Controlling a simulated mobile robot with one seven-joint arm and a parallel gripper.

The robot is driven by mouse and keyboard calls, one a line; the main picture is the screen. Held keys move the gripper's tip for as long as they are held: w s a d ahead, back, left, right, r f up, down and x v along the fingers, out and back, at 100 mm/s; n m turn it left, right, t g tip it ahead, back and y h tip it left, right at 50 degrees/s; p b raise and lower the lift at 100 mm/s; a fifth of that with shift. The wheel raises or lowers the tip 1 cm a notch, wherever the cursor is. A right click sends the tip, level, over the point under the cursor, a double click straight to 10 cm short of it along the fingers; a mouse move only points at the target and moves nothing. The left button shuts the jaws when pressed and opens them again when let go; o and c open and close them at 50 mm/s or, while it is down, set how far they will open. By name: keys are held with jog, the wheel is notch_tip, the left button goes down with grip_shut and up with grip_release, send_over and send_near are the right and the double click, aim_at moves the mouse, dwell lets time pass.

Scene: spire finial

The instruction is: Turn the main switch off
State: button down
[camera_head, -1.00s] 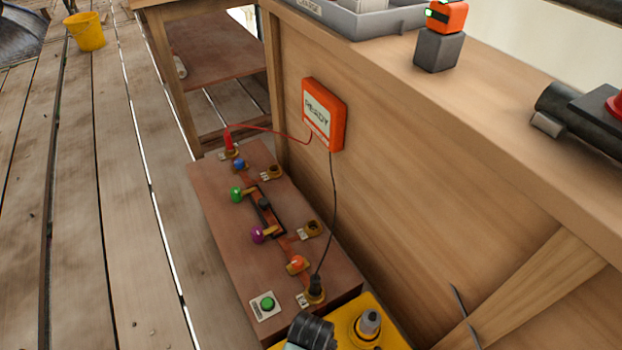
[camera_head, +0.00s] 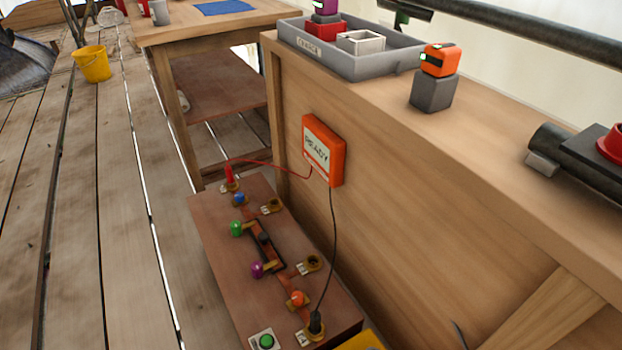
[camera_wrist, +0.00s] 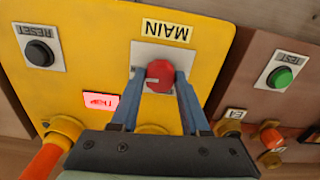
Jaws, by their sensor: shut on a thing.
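The main switch (camera_wrist: 160,75) is a red knob on a pale plate, under an upside-down MAIN label (camera_wrist: 167,31), on a yellow box (camera_wrist: 90,25) in the wrist view. My gripper (camera_wrist: 160,80) has its two blue fingers on either side of the knob, shut on it. The fingers hide the knob's sides, and I cannot read its setting. In the head view only a corner of the yellow box (camera_head: 362,342) shows at the bottom edge, and my gripper is out of sight there.
On the box, a black RESET button (camera_wrist: 39,53) and a lit red indicator (camera_wrist: 100,102) sit left of the switch. A brown board (camera_head: 230,270) with coloured knobs and a green button (camera_head: 266,341) adjoins it. An orange READY unit (camera_head: 323,150) with cables hangs on the wooden bench side.

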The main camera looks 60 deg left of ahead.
jog(key=n+p, duration=0.3)
jog(key=shift+r, duration=0.3)
jog(key=n+p, duration=0.4)
jog(key=n, duration=0.1)
jog(key=shift+f, duration=0.1)
jog(key=n+p, duration=0.2)
jog(key=n, duration=0.3)
jog(key=shift+f, duration=0.1)
jog(key=shift+f+n+p, duration=0.1)
jog(key=shift+n+p, duration=0.8)
jog(key=shift+n, duration=1.1)
jog(key=shift+c, duration=1.9)
grip_release()
